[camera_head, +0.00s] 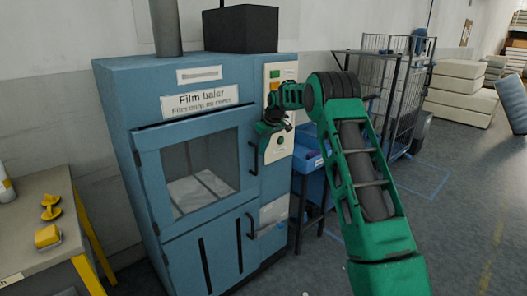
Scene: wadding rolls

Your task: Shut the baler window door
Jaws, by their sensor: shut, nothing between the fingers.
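The blue film baler (115,105) stands against the wall. Its window door (148,165) has a blue frame around a clear pane, and pale sheet material shows behind it. A dark gap runs along the door's top edge, and the door seems to stand a little proud of the cabinet; I cannot tell how far. A dark handle (253,158) is at its right side. My gripper (264,140) is shut and empty, in front of the baler's right side between the handle and the pale control panel. Contact with the handle cannot be made out.
A lower door with a dark handle is below the window. A table (40,265) with yellow items stands at the left. A blue bin (312,178) and a wire cage trolley (385,75) stand to the right. Open floor lies at the right front.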

